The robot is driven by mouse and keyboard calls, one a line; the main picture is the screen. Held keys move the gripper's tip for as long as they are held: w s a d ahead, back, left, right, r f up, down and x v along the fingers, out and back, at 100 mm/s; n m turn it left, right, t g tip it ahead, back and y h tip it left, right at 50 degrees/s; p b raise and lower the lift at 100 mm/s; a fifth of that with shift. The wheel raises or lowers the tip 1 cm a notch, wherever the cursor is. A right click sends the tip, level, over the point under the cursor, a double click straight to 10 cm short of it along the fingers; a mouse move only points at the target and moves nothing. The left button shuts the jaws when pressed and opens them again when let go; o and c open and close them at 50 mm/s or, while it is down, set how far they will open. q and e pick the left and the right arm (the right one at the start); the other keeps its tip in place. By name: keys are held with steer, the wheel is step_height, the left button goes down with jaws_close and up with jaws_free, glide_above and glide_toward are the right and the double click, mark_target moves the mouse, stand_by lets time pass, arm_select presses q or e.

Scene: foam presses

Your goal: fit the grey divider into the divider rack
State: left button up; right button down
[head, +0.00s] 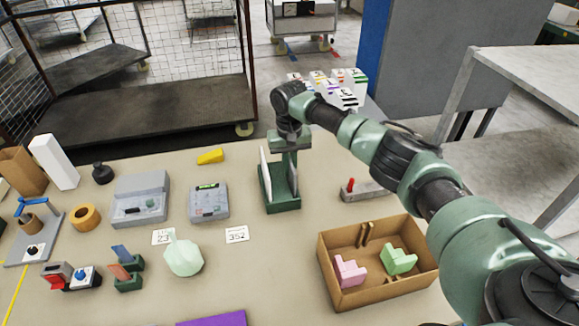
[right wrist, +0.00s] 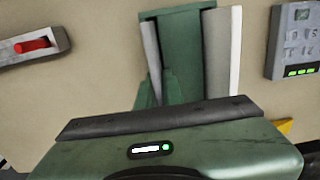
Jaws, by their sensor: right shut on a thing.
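The green divider rack (head: 283,204) stands upright in the middle of the table, and it fills the centre of the right wrist view (right wrist: 180,50). A pale, whitish panel (head: 265,178) stands at its left side. The grey divider (head: 293,172) is a thin upright plate at the rack's right side; a grey plate edge also shows in the right wrist view (right wrist: 152,48). My right gripper (head: 291,150) is above the rack, shut on the grey divider. Its fingertips are largely hidden, and I cannot tell whether the divider is fully seated. My left gripper is out of view.
A grey device with a green display (head: 209,202) lies left of the rack. A grey block with a red handle (head: 366,190) lies to the right. A cardboard box (head: 344,292) with pink and green pieces stands at front right. Bare table lies before the rack.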

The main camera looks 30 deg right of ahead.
steer(key=c, duration=1.6)
jaws_free()
steer(key=shift+f, duration=0.15)
steer(key=shift+o, duration=0.2)
step_height(320, 180, up, 12)
steer(key=shift+r+b, duration=0.2)
steer(key=shift+b, duration=0.95)
